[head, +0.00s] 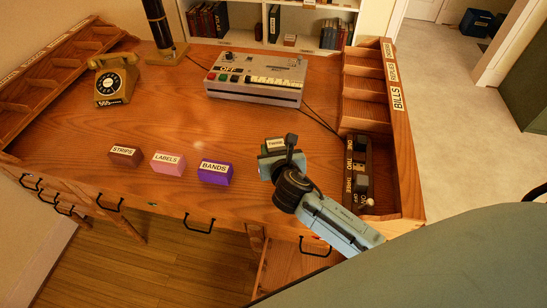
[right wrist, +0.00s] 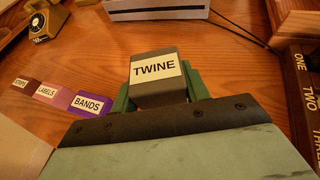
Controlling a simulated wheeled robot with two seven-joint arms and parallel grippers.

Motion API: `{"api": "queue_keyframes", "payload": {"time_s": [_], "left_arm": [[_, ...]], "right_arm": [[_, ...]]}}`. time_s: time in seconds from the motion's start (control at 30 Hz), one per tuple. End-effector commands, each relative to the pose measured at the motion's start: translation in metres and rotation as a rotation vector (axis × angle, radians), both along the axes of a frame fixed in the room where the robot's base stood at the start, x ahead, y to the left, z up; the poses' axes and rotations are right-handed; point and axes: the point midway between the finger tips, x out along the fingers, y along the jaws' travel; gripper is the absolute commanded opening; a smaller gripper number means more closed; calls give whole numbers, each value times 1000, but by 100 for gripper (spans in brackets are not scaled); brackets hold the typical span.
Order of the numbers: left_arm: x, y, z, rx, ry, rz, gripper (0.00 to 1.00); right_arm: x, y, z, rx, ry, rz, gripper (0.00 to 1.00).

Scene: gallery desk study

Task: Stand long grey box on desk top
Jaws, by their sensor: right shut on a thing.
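The grey box labelled TWINE (head: 275,144) is at the front right part of the wooden desk top (head: 240,125). My right gripper (head: 277,158) is shut on it. In the right wrist view the grey box (right wrist: 150,88) sits between the two green fingers, with its white TWINE label facing the camera. The gripper hides its lower part, and I cannot tell whether it touches the desk. My left gripper is not in view.
To its left stand a purple BANDS box (head: 215,173), a pink LABELS box (head: 168,162) and a brown STRIPS box (head: 125,156). A dark switch strip (head: 356,165) is close on the right. A grey machine (head: 256,78) and telephone (head: 113,82) stand behind.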

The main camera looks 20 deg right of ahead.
Motion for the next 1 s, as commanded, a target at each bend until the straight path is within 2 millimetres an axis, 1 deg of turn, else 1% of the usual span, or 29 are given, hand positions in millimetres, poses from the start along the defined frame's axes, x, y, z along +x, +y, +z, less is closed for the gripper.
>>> {"api": "queue_keyframes", "payload": {"time_s": [0.07,0.2,0.3,0.5,0.67,0.7,0.83,1.0], "left_arm": [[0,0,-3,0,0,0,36],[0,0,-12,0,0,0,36],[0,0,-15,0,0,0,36],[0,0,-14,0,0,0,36],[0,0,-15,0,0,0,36],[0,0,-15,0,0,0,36],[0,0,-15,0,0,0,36],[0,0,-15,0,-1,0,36]], "right_arm": [[0,0,-7,1,1,-1,19],[0,0,-29,3,2,-1,19],[0,0,-38,0,1,0,19],[0,0,-36,1,0,1,19],[0,0,-40,0,0,1,19],[0,0,-40,2,1,1,49],[0,0,-40,2,1,1,66],[0,0,-39,2,1,1,67]]}}
